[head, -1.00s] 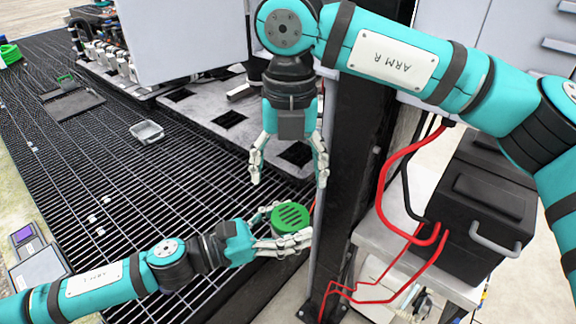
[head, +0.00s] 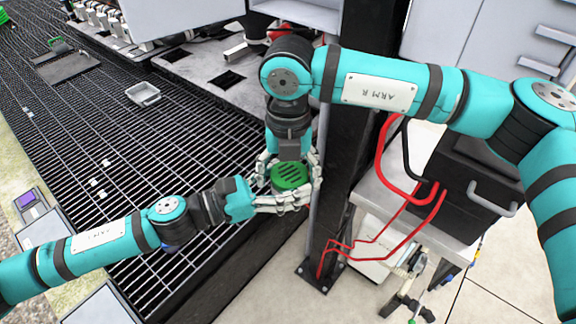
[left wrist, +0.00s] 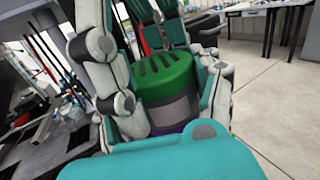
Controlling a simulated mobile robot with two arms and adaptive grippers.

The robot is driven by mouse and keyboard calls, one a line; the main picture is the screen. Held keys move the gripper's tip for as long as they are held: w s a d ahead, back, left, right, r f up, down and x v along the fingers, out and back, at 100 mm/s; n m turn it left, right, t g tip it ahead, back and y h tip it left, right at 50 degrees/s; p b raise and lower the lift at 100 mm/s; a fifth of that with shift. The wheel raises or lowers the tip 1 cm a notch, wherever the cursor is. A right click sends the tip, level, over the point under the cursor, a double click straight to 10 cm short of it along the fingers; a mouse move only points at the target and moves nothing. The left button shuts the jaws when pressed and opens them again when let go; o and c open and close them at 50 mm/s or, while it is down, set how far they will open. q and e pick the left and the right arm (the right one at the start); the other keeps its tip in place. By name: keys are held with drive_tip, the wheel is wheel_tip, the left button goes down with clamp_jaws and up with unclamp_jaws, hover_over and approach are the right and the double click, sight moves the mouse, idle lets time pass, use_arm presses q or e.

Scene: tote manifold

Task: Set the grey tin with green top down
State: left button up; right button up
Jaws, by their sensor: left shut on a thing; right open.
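The grey tin with green top (head: 291,176) is held in the air at the right edge of the black grating. It is upright, with its slotted green lid facing up. My left gripper (head: 284,198) is shut on it from the left. The left wrist view shows the tin (left wrist: 168,88) between the left fingers (left wrist: 160,105), its grey body below the lid and a purple band low down. My right gripper (head: 289,168) is open and comes down from above, its fingers on either side of the lid. Whether they touch the tin I cannot tell.
The black grating (head: 130,140) spreads left, mostly clear, with a small grey tray (head: 143,94) and a few small white pieces. A dark post (head: 345,170) stands close on the right. Red hoses (head: 392,165) run to a black case (head: 480,180) beyond it.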

drive_tip(key=shift+c, duration=0.2)
drive_tip(key=c, duration=0.9)
use_arm(q)
drive_tip(key=o, duration=1.3)
use_arm(e)
drive_tip(key=shift+c, duration=0.4)
use_arm(q)
drive_tip(key=shift+o, duration=0.2)
drive_tip(key=shift+a, duration=0.1)
